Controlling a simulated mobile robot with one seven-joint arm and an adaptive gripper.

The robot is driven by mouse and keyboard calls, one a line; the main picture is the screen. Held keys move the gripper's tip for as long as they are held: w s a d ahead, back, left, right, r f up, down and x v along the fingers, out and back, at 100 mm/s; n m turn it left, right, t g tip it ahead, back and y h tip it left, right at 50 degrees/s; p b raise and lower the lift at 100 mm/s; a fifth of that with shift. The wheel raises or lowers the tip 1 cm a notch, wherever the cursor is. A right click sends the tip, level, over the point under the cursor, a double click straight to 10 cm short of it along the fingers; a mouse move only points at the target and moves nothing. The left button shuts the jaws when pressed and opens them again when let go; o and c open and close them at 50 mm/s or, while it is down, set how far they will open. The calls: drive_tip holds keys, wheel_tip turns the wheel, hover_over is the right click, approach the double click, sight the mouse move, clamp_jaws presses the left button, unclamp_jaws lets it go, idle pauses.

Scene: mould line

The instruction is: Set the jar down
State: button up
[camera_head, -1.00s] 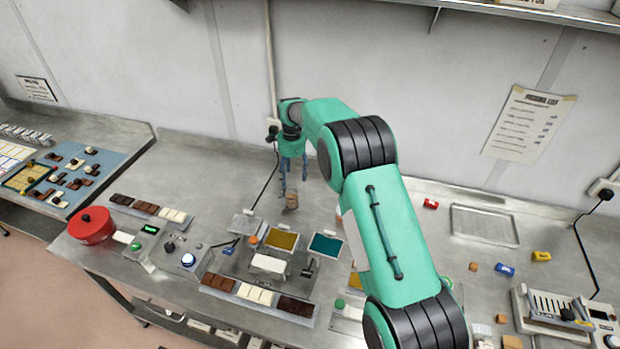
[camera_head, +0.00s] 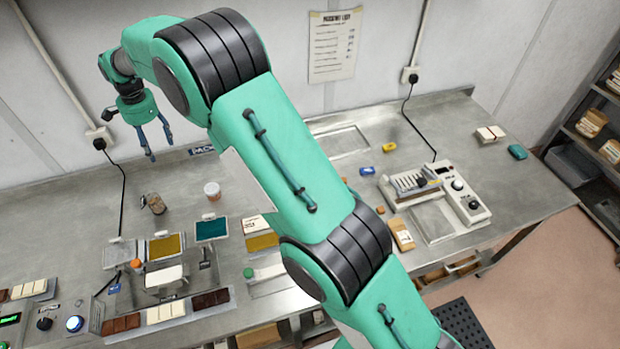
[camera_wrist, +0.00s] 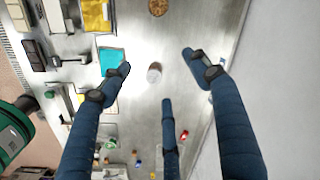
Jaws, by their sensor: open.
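A small brown jar (camera_head: 155,203) stands on the steel bench, left of centre in the head view. It shows as a brown round shape at the top edge of the wrist view (camera_wrist: 158,7). My gripper (camera_head: 160,148) is open and empty. Its blue fingers hang above the bench, apart from both jars. The wrist view shows the fingers spread (camera_wrist: 157,73).
In front of the jars are a yellow tray (camera_head: 166,247), a teal tray (camera_head: 211,229) and chocolate bars (camera_head: 210,299). A grey machine (camera_head: 435,190) stands to the right. The wall is close behind my gripper. Bare bench lies around the jars.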

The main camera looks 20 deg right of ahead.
drive_tip(key=s+d+r+n+t, duration=0.1)
drive_tip(key=s+d+r, duration=0.5)
drive_tip(key=d+r, duration=0.25)
drive_tip(key=s+d+r+n+t, duration=0.1)
drive_tip(key=s+d+r+n, duration=0.1)
drive_tip(key=s+d+r, duration=0.55)
drive_tip(key=s+d+r+n, duration=0.1)
drive_tip(key=s+d+r, duration=0.4)
drive_tip(key=d+r, duration=0.45)
drive_tip(key=s+d+r+n+t, duration=0.1)
drive_tip(key=s+d+n+t, duration=0.1)
drive_tip(key=s+d, duration=1.1)
drive_tip(key=s+d+f+n, duration=0.1)
drive_tip(key=s+d+f, duration=0.1)
drive_tip(key=s, duration=0.7)
drive_tip(key=s+d+f+n+t, duration=0.1)
drive_tip(key=s+d+f, duration=0.2)
drive_tip(key=s, duration=0.6)
drive_tip(key=shift+s+d+f+n+h, duration=0.15)
drive_tip(key=shift+s+d+n+h, duration=0.1)
drive_tip(key=shift+d+n+h, duration=0.2)
wheel_tip(320, 180, down, 14)
drive_tip(key=b, duration=1.3)
drive_tip(key=shift+r+b, duration=0.2)
drive_tip(key=shift+b, duration=0.15)
